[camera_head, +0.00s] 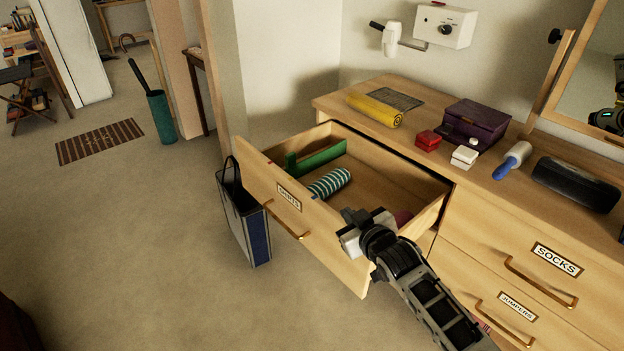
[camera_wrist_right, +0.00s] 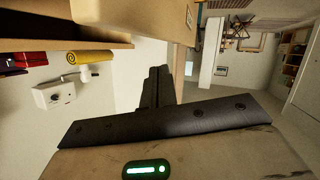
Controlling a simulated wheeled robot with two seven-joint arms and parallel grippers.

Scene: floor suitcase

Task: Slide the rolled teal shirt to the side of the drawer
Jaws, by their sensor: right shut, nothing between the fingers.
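The rolled teal shirt (camera_head: 329,183), teal with white stripes, lies in the open SHIRTS drawer (camera_head: 270,192), close behind the front panel. My right gripper (camera_head: 352,218) is over the right part of the drawer's front, to the right of the roll and apart from it. Its fingers are shut with nothing between them; they also show together in the wrist view (camera_wrist_right: 157,88). The roll cannot be made out in the wrist view. My left gripper is not in view.
A green piece (camera_head: 318,158) stands at the drawer's left end. A pinkish item (camera_head: 402,217) is partly hidden behind my right gripper. The dresser top holds a yellow roll (camera_head: 375,110), a purple box (camera_head: 476,122) and a dark case (camera_head: 575,184). A bag (camera_head: 244,218) stands beside the drawer.

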